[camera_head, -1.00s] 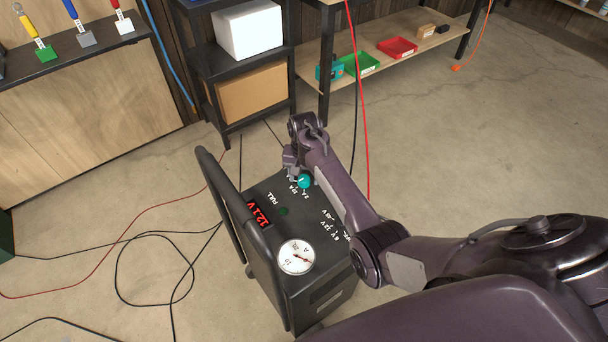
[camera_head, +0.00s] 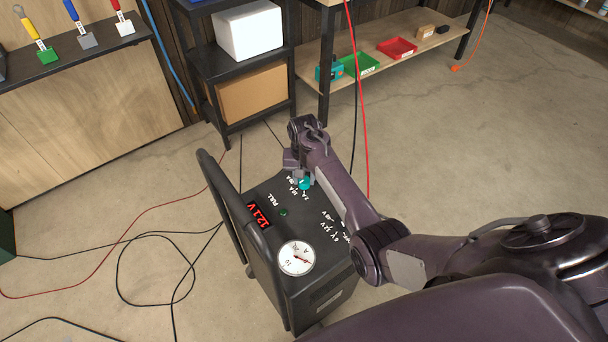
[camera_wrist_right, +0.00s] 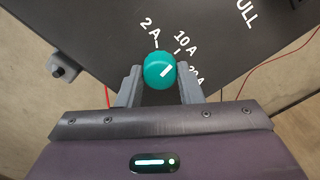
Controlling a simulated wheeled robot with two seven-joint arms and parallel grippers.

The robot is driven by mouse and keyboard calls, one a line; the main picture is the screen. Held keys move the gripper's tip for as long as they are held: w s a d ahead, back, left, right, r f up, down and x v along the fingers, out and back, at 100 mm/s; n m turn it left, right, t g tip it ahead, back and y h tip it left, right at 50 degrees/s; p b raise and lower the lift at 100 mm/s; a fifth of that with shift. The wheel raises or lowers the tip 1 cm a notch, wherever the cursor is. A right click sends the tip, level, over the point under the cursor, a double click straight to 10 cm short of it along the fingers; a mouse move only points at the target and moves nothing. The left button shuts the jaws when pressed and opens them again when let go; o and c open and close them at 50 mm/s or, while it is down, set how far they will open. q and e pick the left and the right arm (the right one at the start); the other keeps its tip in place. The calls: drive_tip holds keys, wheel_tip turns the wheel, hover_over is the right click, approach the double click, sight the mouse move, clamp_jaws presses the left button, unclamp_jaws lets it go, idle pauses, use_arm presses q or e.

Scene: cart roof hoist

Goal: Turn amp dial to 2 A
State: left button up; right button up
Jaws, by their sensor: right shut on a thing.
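The teal amp dial (camera_wrist_right: 160,71) sits on the top panel of the black charger cart (camera_head: 318,277). In the right wrist view, its white mark slants up and right, roughly toward the 10 A label; the 2 A label is at upper left and 20 A at right, partly hidden. My right gripper (camera_wrist_right: 160,84) is shut on the dial, one finger on each side. In the head view the dial (camera_head: 305,184) shows just below the right gripper (camera_head: 301,176), partly covered. My left gripper is not in view.
The cart's black handle (camera_head: 222,200) rises on its left side. A red 12.1 V display (camera_head: 258,215) and a round ammeter (camera_head: 296,258) face up. Cables (camera_head: 150,236) lie on the floor at left. A black shelf (camera_head: 232,62) stands behind.

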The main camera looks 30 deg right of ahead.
drive_tip(key=shift+r+n+p, duration=0.2)
drive_tip(key=shift+n+p, duration=0.4)
drive_tip(key=shift+n, duration=0.2)
drive_tip(key=n+p, duration=0.1)
drive_tip(key=n, duration=0.1)
drive_tip(key=shift+n+p, duration=0.3)
drive_tip(key=shift+n, duration=0.1)
drive_tip(key=shift+f+n+p, duration=0.1)
drive_tip(key=shift+n+p, duration=0.35)
drive_tip(key=shift+n, duration=0.75)
drive_tip(key=shift+n+p, duration=0.4)
drive_tip(key=shift+n, duration=1)
drive_tip(key=o, duration=1)
drive_tip(key=shift+f, duration=0.1)
